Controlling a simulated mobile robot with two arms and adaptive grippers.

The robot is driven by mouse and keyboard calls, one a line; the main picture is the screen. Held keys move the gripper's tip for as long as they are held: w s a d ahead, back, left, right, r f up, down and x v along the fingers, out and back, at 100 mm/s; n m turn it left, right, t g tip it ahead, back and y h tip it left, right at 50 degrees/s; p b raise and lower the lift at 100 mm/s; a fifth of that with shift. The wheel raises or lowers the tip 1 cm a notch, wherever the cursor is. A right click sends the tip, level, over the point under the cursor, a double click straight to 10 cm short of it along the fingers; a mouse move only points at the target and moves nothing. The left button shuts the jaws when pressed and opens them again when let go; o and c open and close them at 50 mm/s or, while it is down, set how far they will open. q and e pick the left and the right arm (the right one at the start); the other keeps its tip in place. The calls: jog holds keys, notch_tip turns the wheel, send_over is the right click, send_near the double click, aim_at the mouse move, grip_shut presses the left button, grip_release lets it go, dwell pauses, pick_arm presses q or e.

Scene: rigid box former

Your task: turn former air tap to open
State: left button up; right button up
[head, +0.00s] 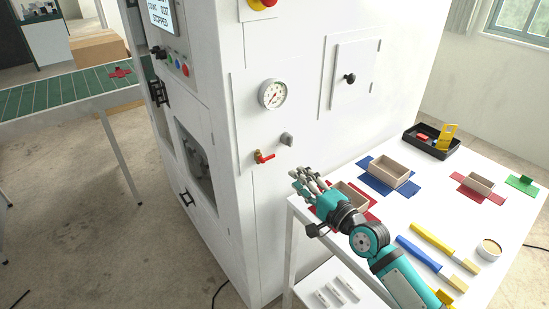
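The air tap (265,157) is on the white front of the former, below the pressure gauge (272,93). It has a brass body and a red lever that points to the right, roughly level. My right gripper (302,181) is in front of the machine, to the right of and lower than the tap in the picture. Its fingers are spread and hold nothing I can see, and it is apart from the lever. My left gripper is not in view.
A grey knob (287,139) sits just right of the tap. A green conveyor (60,92) is at left.

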aim_at(272, 157)
jog(key=x, duration=1)
jog(key=shift+w+a, duration=0.25)
jog(key=shift+w, duration=0.05)
grip_shut()
